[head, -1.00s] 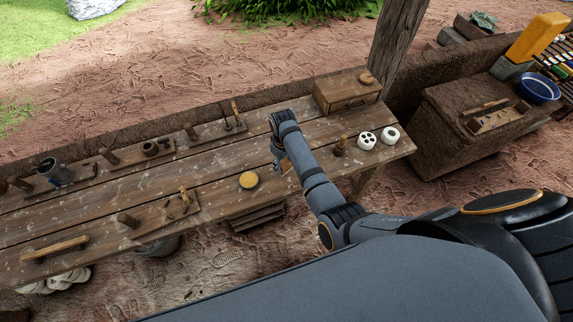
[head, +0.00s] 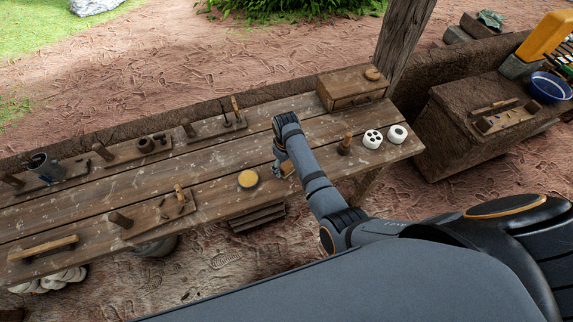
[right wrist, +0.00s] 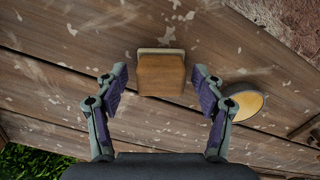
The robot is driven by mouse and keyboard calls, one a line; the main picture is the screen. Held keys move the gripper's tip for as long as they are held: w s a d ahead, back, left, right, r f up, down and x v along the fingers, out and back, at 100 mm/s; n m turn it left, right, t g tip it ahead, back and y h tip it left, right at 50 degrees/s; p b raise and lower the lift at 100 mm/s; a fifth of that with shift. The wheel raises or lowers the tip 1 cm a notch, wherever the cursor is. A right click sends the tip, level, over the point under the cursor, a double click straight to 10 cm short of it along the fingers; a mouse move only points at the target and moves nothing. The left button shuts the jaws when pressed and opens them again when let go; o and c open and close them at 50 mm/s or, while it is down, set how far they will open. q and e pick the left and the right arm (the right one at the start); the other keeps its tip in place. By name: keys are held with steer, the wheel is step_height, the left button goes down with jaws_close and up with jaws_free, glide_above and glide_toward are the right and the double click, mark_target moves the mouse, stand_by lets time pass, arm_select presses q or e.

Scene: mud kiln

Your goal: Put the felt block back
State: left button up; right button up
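The felt block, a small wooden block with a pale layer along one edge, sits on the plank bench in the right wrist view (right wrist: 162,75). In the head view, the block (head: 288,170) is partly hidden beside my right gripper (head: 279,168). The right wrist view shows my right gripper (right wrist: 160,80) open, one finger on each side of the block. Gaps show between the fingers and the block. My left gripper is not in view.
A round yellow-topped pot (head: 248,180) stands close to the right gripper. A wooden box (head: 350,90), a wooden-handled tool (head: 345,146) and two white round pieces (head: 373,139) stand at the bench's right. Tool boards (head: 150,217) lie to the left.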

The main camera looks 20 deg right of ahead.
mark_target(286, 165)
steer(key=shift+r, duration=0.45)
arm_select(q)
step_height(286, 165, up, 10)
steer(key=p, duration=1)
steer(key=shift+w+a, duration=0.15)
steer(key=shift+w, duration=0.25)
arm_select(e)
step_height(286, 165, up, 12)
steer(key=shift+f, duration=0.25)
